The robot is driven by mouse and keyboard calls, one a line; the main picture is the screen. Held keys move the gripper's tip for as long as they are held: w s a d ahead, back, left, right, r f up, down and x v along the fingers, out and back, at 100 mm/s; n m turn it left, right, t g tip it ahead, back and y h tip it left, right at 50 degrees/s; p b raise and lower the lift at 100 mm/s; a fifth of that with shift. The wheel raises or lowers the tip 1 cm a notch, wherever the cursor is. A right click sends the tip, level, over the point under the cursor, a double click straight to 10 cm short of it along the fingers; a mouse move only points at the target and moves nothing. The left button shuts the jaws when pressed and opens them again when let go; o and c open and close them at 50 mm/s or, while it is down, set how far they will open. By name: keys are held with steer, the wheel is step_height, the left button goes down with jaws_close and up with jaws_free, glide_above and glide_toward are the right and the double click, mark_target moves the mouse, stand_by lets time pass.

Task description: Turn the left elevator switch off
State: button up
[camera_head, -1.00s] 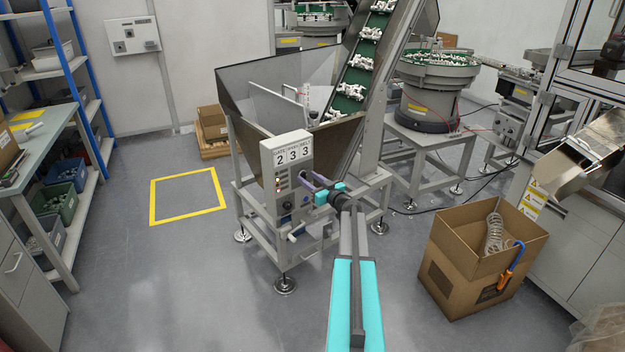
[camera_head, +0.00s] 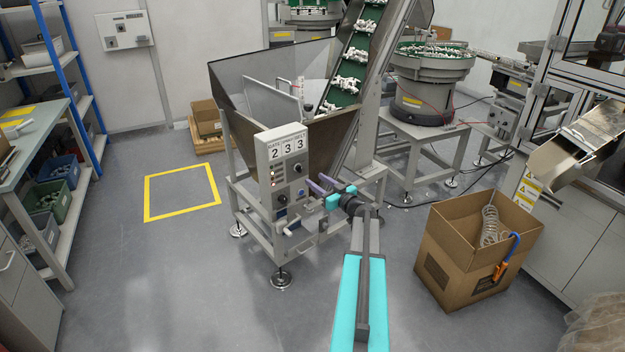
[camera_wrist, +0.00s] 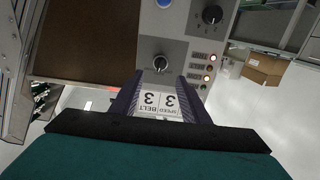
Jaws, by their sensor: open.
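The elevator control box (camera_head: 266,182) stands upright at the front of the feed hopper, with number tiles 2, 3, 3 on top. A dark knob (camera_head: 297,168) shows on its face, with another knob (camera_head: 282,198) lower left. My gripper (camera_head: 314,180) is just right of the panel, open and empty, its purple fingers pointing at it. In the wrist view the panel appears upside down, and my gripper (camera_wrist: 155,80) spans a label reading BELT SPEED. A silver-and-dark knob (camera_wrist: 160,62) sits just beyond the fingertips, apart from them; a black knob (camera_wrist: 212,14) is farther off.
The hopper (camera_head: 240,95) and inclined conveyor (camera_head: 352,70) rise behind the box. An open cardboard box (camera_head: 450,260) stands on the floor at right. Shelves (camera_head: 85,120) line the left. The floor around the yellow square (camera_head: 147,200) is clear.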

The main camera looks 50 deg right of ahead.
steer(key=shift+s+a, duration=0.2)
steer(key=shift+s, duration=1.15)
steer(key=shift+s+a, duration=0.2)
steer(key=shift+s, duration=1.1)
